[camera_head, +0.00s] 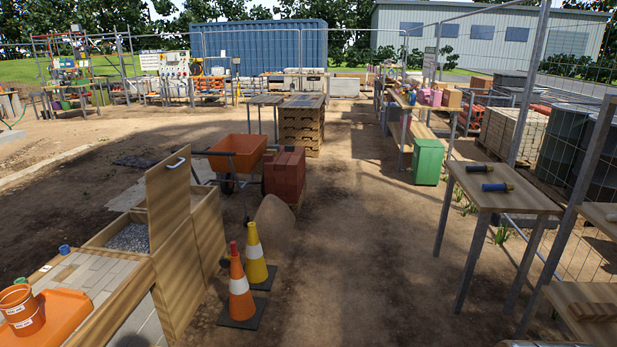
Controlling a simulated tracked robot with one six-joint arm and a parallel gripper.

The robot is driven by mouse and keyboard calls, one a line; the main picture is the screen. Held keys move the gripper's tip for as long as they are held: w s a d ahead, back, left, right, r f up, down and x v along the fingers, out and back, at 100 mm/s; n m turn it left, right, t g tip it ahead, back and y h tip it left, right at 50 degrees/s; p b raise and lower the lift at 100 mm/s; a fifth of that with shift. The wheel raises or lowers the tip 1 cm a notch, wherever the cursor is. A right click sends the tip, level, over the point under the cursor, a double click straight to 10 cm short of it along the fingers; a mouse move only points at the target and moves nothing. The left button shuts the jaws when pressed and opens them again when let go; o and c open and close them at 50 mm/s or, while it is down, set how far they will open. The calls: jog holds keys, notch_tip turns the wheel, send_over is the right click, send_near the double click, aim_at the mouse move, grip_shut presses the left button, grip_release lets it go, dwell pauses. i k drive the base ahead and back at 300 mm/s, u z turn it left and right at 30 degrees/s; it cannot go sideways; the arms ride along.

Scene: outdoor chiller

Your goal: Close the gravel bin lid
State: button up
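The gravel bin (198,240) is a wooden box at the left of the head view, with grey gravel (130,238) inside. Its wooden lid (168,197) stands raised, nearly upright, at the bin's right side. A pale curved handle (177,163) sits near the lid's top edge. The bin's opening is uncovered. My gripper does not show in this view, so its place relative to the lid cannot be told.
An orange cone (239,290) and a yellow cone (255,258) stand on the ground right of the bin. An orange wheelbarrow (238,153) and red bricks (285,176) are behind it. A wooden table (510,190) stands at right. Bare ground between is free.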

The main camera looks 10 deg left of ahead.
aim_at(167, 183)
jog(key=i, duration=0.85)
jog(key=u, duration=1.45)
jog(key=i, duration=0.5)
jog(key=z, duration=0.55)
